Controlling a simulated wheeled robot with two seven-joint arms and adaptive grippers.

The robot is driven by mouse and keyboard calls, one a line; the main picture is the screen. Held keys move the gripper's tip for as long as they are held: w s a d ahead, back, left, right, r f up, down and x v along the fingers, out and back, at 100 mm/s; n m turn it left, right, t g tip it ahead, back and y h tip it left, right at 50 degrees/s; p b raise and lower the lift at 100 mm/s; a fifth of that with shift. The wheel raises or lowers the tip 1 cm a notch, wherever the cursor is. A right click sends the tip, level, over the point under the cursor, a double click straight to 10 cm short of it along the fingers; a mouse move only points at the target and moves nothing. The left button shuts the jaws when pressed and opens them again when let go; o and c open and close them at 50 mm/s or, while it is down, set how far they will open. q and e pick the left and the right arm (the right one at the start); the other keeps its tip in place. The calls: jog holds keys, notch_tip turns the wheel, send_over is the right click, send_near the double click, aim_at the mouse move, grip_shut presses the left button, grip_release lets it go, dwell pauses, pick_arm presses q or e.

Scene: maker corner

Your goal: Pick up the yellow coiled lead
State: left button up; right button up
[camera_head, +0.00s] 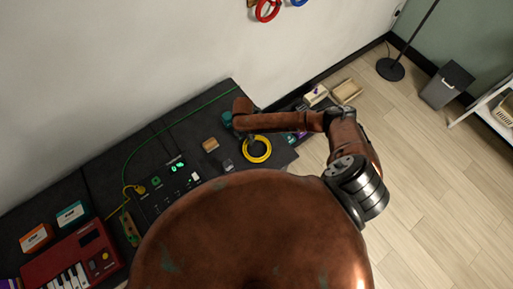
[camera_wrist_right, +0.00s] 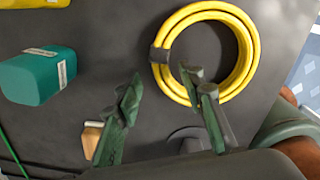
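The yellow coiled lead (camera_head: 257,149) lies as a ring on the dark bench, beside the end of my right arm. In the right wrist view the coiled lead (camera_wrist_right: 250,52) is at upper centre-right, bound by a dark band on its left side. My right gripper (camera_wrist_right: 162,84) is open, with nothing between its green fingers. Its right fingertip overlaps the lower left of the coil in that view, and its left finger is over bare bench. I cannot tell whether it touches the lead. My left gripper is not in view.
A teal block (camera_wrist_right: 38,76) stands left of the fingers, and a wooden block (camera_wrist_right: 92,138) is partly behind the left finger. A black control box (camera_head: 172,188), a red keyboard (camera_head: 82,259) and small boxes line the bench's left.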

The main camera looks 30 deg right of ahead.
jog(key=shift+f, duration=0.7)
jog(key=shift+s+f, duration=0.1)
jog(key=shift+f, duration=0.3)
jog(key=c, duration=0.8)
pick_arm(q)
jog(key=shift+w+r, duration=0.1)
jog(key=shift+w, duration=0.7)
pick_arm(e)
grip_shut()
